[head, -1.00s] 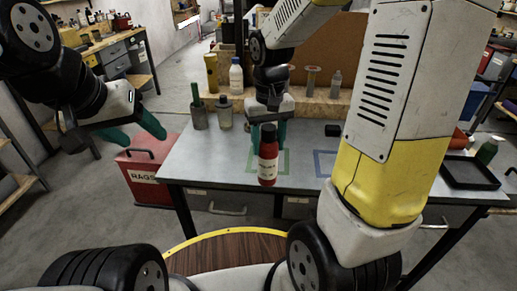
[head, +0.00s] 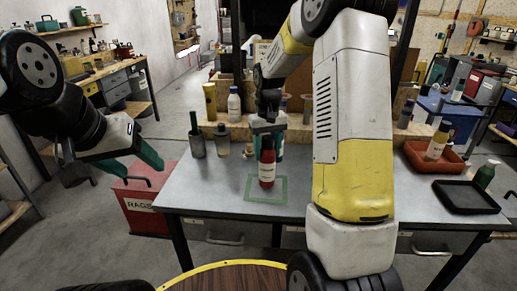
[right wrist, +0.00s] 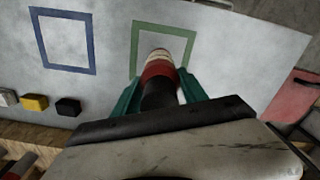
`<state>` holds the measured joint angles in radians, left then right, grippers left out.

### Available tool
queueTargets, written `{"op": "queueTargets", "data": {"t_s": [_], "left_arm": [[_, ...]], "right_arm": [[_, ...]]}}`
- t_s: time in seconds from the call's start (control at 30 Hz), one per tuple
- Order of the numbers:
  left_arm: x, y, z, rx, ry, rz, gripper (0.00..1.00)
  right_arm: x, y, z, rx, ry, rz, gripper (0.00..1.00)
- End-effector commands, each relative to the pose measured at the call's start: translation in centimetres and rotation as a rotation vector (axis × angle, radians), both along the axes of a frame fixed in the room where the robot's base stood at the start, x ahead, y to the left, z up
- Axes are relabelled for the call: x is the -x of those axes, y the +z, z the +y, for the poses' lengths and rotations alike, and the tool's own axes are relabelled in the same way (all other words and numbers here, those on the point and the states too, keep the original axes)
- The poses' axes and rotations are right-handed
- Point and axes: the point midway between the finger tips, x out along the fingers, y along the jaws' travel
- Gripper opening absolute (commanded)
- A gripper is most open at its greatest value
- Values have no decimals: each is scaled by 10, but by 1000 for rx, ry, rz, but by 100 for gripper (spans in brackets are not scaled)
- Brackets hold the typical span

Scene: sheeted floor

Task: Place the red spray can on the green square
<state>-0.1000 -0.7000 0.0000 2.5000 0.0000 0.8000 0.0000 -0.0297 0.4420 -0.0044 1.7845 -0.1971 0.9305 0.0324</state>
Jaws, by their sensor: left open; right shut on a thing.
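The red spray can (head: 267,170) with a black top is upright in my right gripper (head: 267,146), whose teal fingers close around its upper part. In the head view the can overlaps the green square (head: 281,200), an outline on the grey table. In the right wrist view the can (right wrist: 158,70) points down toward the inside of the green square (right wrist: 190,50). I cannot tell whether its base touches the table. My left gripper (head: 112,172) is open and empty, left of the table and away from the can.
A blue square (right wrist: 92,42) is beside the green one in the right wrist view; my right arm hides it in the head view. Bottles (head: 234,103) and jars stand at the back left. A black tray (head: 466,197) and red bin (head: 432,160) are at right.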

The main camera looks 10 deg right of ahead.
Motion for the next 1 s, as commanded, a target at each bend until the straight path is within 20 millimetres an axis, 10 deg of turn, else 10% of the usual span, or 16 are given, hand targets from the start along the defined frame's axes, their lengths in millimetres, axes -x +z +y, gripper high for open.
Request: {"op": "queueTargets", "data": {"t_s": [0.47, 0.5, 0.57, 1.0], "left_arm": [[0, 0, 0, 0, 0, 0, 59], [0, 0, 0, 0, 0, 0, 59], [0, 0, 0, 0, 0, 0, 59], [0, 0, 0, 0, 0, 0, 59]], "right_arm": [[0, -20, 0, 0, 0, -2, 0], [0, -20, 0, 0, 0, -2, 56], [0, -20, 0, 0, 0, -2, 68], [-1, -12, 0, 1, 0, -4, 72]]}}
